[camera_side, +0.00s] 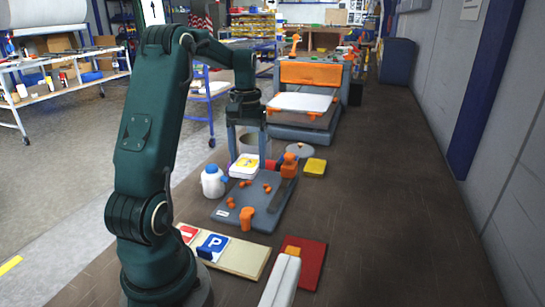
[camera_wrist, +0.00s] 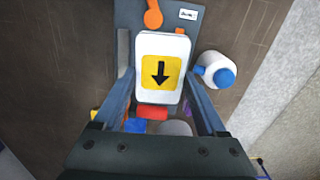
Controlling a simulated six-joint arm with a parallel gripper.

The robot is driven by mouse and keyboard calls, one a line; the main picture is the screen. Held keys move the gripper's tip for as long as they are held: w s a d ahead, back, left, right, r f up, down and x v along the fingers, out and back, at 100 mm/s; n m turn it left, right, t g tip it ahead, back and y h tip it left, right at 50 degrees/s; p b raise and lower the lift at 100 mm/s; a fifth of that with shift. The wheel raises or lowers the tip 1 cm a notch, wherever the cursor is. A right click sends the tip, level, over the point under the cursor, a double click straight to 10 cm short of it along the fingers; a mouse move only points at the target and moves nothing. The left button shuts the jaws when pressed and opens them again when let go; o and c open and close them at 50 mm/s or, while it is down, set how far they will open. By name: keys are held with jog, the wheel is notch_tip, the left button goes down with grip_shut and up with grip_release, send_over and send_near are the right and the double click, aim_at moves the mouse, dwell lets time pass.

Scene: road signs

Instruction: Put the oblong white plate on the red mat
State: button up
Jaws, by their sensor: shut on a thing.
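The oblong white plate (camera_wrist: 142,42) has a yellow square with a black arrow. In the wrist view it lies between the two fingers of my gripper (camera_wrist: 160,78), which is shut on it. In the side view my gripper (camera_side: 246,150) points down with the plate (camera_side: 236,172) at its fingertips, over the far left end of a grey-blue board. I cannot tell whether the plate touches the board. The red mat (camera_side: 312,266) lies at the front right, well away from my gripper. An orange piece shows at its left edge, and a pale block partly covers it.
The grey-blue board (camera_side: 258,203) carries several orange pieces. A white bottle (camera_side: 212,182) with a blue cap stands beside it. A cream board (camera_side: 247,258) with red and blue signs lies left of the mat. A yellow block (camera_side: 315,167) is behind. The right floor is clear.

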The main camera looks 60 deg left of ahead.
jog(key=s+d, duration=0.4)
jog(key=d, duration=0.7)
send_near(301, 245)
jog(key=shift+m, duration=0.4)
jog(key=s+d+f, duration=0.2)
jog(key=d, duration=0.1)
jog(key=shift+f, duration=2.2)
jog(key=shift+f, duration=0.15)
jog(key=o, duration=1.3)
